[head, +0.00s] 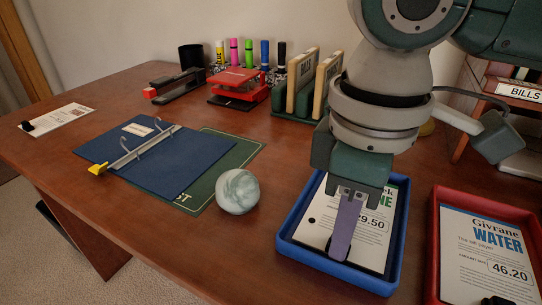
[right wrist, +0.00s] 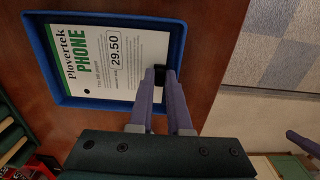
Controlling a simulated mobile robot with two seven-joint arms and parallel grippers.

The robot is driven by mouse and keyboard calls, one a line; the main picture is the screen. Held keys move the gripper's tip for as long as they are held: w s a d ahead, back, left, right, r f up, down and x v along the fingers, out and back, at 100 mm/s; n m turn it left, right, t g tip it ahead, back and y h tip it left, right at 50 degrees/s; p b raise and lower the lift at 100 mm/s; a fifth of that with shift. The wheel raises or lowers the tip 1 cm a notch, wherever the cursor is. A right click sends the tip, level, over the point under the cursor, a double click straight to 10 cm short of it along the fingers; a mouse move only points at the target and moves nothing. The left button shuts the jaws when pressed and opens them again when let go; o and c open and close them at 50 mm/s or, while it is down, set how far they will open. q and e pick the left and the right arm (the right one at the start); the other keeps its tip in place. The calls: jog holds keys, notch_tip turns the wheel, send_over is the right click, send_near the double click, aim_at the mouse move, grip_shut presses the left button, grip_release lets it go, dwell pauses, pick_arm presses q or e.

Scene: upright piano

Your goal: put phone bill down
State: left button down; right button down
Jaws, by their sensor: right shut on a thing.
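The phone bill (right wrist: 90,65) is a white sheet with a green band reading "Plovertek PHONE" and the amount 29.50. It lies within the blue tray (head: 337,268), seemingly flat. My right gripper (head: 343,250) reaches down over the tray's near part and hides some of the sheet. Its purple fingers (right wrist: 164,80) are shut on a small black grip (right wrist: 160,73) at the bill's edge. I cannot tell whether the bill rests fully on the tray floor. A purple finger-like part (right wrist: 303,143), likely of my left gripper, shows at the right edge of the right wrist view.
A red tray (head: 433,250) with a water bill (head: 487,255) stands to the right. A marbled ball (head: 237,191) sits left of the blue tray, near a blue binder (head: 160,165). A green rack (head: 300,102) stands behind. A "BILLS" holder (head: 518,91) is at the right.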

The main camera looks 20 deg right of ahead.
jog(key=shift+f, duration=0.35)
jog(key=c, duration=0.9)
grip_release()
jog(key=shift+o, duration=0.2)
jog(key=shift+r, duration=0.15)
notch_tip(320, 180, up, 12)
jog(key=p, duration=0.5)
jog(key=s+a+f+m+t+y, duration=0.1)
jog(key=s+a+f+y, duration=0.1)
jog(key=a+f, duration=0.15)
jog(key=s+a+f+t+y, duration=0.1)
jog(key=s+a+f+y, duration=0.15)
jog(key=a, duration=0.25)
jog(key=s+d+f+m+t, duration=0.1)
jog(key=s+d+f+m+h, duration=0.1)
jog(key=d, duration=0.1)
jog(key=shift+d+f+m+t+h, duration=0.1)
jog(key=shift+f+m+t+h, duration=0.1)
jog(key=shift+m+t+h, duration=0.15)
jog(key=s+d+h, duration=0.1)
jog(key=d, duration=0.1)
jog(key=s+d+f+m, duration=0.1)
jog(key=s+d, duration=0.1)
jog(key=d, duration=0.1)
jog(key=s+d+f+m+h, duration=0.1)
jog(key=s+d, duration=0.1)
jog(key=shift+d+f+h, duration=0.1)
jog(key=shift+d+h, duration=0.05)
jog(key=shift+h, duration=0.15)
